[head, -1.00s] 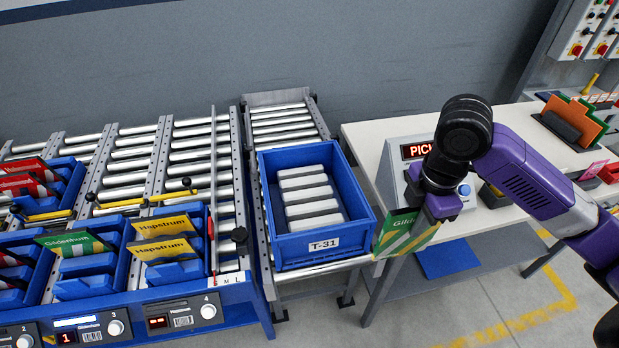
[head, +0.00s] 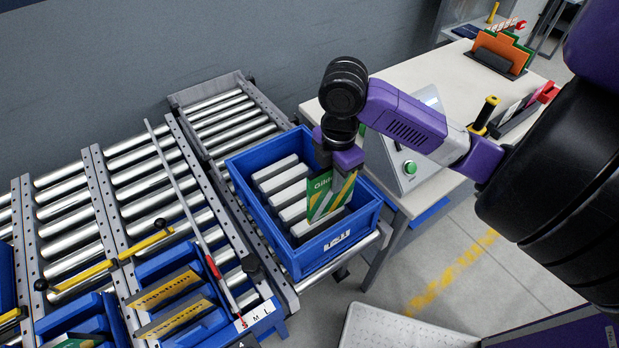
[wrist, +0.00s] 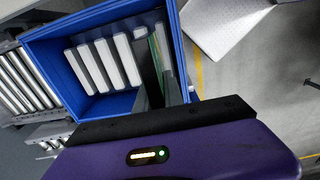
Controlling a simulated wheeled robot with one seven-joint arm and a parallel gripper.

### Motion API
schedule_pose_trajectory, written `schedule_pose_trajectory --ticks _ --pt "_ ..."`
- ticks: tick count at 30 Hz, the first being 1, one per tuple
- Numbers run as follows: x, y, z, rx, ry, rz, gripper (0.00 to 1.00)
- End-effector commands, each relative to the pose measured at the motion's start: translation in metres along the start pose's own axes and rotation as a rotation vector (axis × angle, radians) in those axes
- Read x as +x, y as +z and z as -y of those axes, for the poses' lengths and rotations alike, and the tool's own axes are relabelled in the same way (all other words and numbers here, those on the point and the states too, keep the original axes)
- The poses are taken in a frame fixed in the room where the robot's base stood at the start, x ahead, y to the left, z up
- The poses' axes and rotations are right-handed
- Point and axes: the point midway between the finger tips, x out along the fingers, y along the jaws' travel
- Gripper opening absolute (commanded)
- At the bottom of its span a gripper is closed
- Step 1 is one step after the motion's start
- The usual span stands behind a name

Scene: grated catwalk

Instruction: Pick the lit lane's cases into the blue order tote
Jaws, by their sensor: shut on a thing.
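My gripper (head: 338,165) is shut on a green case (head: 324,192) with yellow and white stripes, its printed name partly hidden. It holds the case upright at the right side of the blue order tote (head: 378,208), the case's lower part at the level of the tote's opening. The wrist view shows the case (wrist: 155,60) edge-on between the fingers, against the tote (wrist: 78,121). Pale ribs line the tote floor, and I see no other case in it. Whether the case touches the floor or wall I cannot tell.
Yellow Hapstrum cases (head: 165,290) lie in the lane left of the tote, and a green case (head: 78,343) shows at the bottom edge. A worktable (head: 440,75) with a green-button console (head: 410,168) is behind right.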

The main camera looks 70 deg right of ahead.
Motion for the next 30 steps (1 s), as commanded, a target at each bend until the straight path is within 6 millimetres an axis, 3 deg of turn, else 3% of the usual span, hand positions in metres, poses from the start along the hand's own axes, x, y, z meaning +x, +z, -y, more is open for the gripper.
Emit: schedule_pose_trajectory --ticks 4,30 --pt "0.019 -0.002 0.001 -0.001 -0.004 -0.003 0.00" --pt "0.073 -0.002 0.001 -0.005 -0.003 0.000 0.00"
